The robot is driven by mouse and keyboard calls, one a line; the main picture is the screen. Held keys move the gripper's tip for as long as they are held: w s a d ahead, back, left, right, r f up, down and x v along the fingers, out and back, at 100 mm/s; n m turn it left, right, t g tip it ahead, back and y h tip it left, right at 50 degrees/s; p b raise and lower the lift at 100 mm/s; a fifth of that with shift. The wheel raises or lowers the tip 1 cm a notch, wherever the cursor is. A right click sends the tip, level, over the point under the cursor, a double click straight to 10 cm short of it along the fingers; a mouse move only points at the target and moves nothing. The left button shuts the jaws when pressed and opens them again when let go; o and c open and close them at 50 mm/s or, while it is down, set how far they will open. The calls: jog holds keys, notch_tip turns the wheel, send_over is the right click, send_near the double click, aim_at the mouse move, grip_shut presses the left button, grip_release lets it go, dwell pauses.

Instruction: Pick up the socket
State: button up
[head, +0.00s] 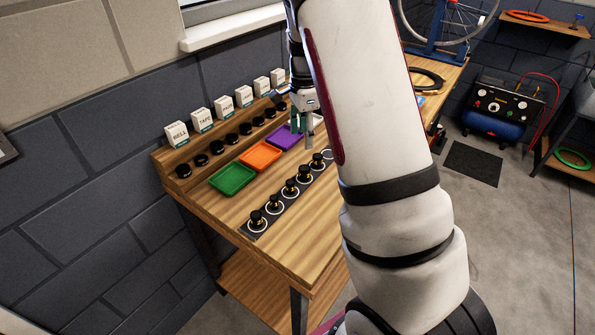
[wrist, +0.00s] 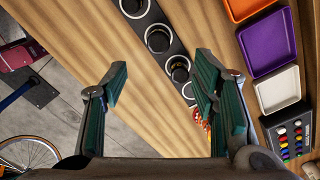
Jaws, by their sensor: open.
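Several black round pieces stand in a row on a dark strip (head: 246,232) along the front of the bench, each within a white ring. One (head: 257,217) stands at the near end. I cannot tell which piece, if any, is the socket. In the wrist view, black round pieces (wrist: 158,38) on the strip lie ahead of and between my fingers, toward the right one. The right finger hides part of the strip. My gripper (wrist: 161,72) is open and empty. In the head view my gripper (head: 309,135) is above the strip's far end, partly behind my arm.
Green (head: 232,178), orange (head: 260,155) and purple (head: 286,137) trays lie behind the strip. White boxes (head: 200,121) and black round items line the back shelf. A white tray (wrist: 279,90) and a panel of coloured pieces (wrist: 291,137) are right of my gripper. Bare wood lies left.

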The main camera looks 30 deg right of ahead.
aim_at(305, 168)
notch_tip(305, 168, down, 8)
jog(key=shift+f+p, duration=0.1)
jog(key=shift+p, duration=0.4)
jog(key=shift+s+d+f+p, duration=0.1)
jog(key=shift+f+p, duration=0.3)
jog(key=shift+f, duration=0.9)
jog(key=shift+s+d+f+p, duration=0.1)
jog(key=shift+f+p, duration=0.3)
jog(key=shift+f, duration=0.85)
jog(key=shift+c, duration=0.5)
grip_shut()
